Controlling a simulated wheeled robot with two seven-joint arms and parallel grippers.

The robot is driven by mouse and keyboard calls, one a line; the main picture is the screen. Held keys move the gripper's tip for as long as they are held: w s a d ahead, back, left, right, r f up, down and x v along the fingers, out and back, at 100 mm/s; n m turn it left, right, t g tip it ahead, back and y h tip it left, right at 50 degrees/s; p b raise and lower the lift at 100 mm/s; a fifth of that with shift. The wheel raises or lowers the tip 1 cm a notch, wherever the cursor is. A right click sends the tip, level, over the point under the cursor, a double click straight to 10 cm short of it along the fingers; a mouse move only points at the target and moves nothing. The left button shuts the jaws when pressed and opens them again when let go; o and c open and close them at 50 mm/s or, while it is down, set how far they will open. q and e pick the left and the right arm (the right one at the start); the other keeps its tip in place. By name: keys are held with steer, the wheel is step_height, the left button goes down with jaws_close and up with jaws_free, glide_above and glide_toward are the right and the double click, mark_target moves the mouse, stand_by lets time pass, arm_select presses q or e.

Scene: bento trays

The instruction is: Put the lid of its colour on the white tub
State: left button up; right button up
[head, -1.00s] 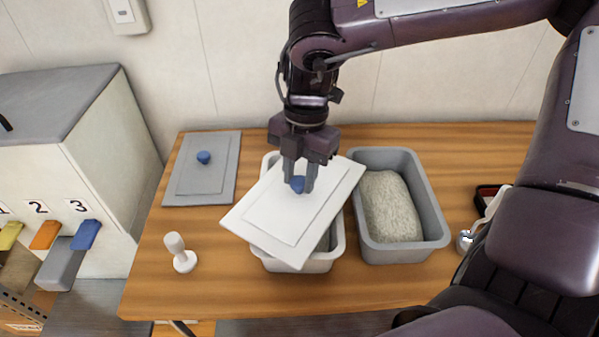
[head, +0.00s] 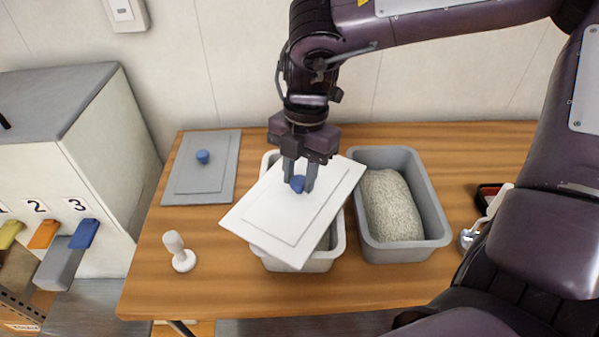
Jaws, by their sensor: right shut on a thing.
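My right gripper (head: 299,178) is shut on the blue knob (head: 297,184) of the white lid (head: 270,225). The lid is over the white tub (head: 322,259), turned askew to it, with corners past the tub's left and right sides. It hides most of the tub's opening; I cannot tell whether it touches the rim. The grey lid (head: 187,186) with a blue knob lies flat at the back left of the table. My left gripper is not in view.
A grey tub (head: 434,226) holding a pale speckled block (head: 391,207) stands right beside the white tub. A white stamp-like object (head: 180,254) stands at the left front of the wooden table (head: 215,286). A dark red-lined box (head: 487,195) is at the right. A cabinet stands left.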

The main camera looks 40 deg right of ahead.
stand_by(0.3)
steer(key=o, duration=1.6)
steer(key=shift+c, duration=0.2)
steer(key=shift+r+p, duration=2.55)
steer(key=shift+r, duration=1)
steer(key=shift+f, duration=0.1)
jaws_close()
